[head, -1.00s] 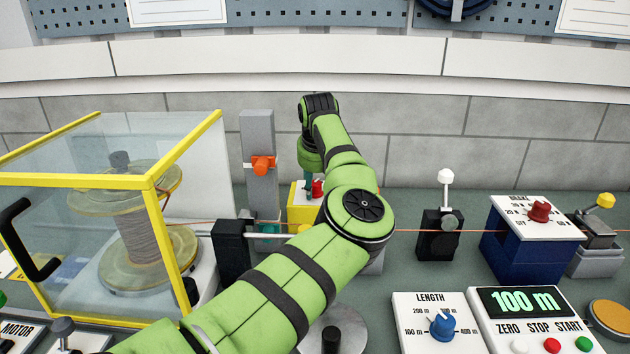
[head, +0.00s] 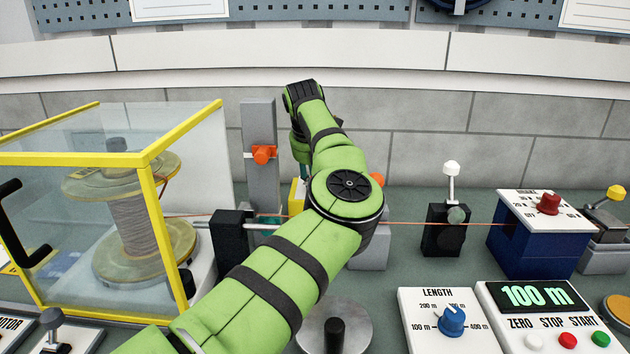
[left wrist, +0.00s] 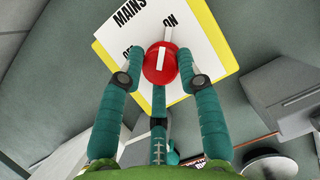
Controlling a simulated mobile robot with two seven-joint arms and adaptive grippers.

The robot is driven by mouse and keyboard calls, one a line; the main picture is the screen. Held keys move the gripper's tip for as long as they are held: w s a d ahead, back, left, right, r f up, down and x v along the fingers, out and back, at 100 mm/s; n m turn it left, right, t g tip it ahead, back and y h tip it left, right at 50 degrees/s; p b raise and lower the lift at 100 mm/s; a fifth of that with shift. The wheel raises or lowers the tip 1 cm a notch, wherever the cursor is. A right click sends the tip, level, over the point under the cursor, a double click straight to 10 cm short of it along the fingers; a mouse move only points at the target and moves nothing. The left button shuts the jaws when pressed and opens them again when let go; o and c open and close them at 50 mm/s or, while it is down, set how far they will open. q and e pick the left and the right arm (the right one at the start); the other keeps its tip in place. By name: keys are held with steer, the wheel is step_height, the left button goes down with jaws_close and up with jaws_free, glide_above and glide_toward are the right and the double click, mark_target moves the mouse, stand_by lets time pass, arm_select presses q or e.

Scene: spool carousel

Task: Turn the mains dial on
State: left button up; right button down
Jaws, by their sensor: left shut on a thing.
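The mains dial (left wrist: 160,66) is a round red knob with a white bar, on a white plate (left wrist: 195,30) edged in yellow. In the left wrist view the bar points up, roughly toward the ON label; the OFF label is partly hidden by a finger. My left gripper (left wrist: 166,70) is shut on the dial, with teal fingers on both sides and one below. In the head view a strip of the yellow mains box (head: 296,194) shows behind my green left arm, which hides the dial and most of the gripper. My right gripper is not in view.
A yellow-framed clear guard (head: 150,200) covers a spool (head: 130,222) at left. A grey post (head: 260,170) with an orange knob stands beside the mains box. An orange wire (head: 410,223) runs right past a black stand (head: 445,230) to the blue brake box (head: 530,250). Length and counter panels are in front.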

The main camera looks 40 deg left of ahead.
arm_select(q)
steer(key=shift+w+r, duration=0.2)
steer(key=shift+r, duration=0.15)
steer(key=o, duration=0.9)
steer(key=shift+o, duration=0.9)
steer(key=shift+w+f, duration=0.1)
steer(key=shift+f, duration=0.15)
steer(key=shift+r, duration=0.2)
steer(key=v, duration=1.1)
steer(key=shift+d+r, duration=0.15)
steer(key=shift+r, duration=0.1)
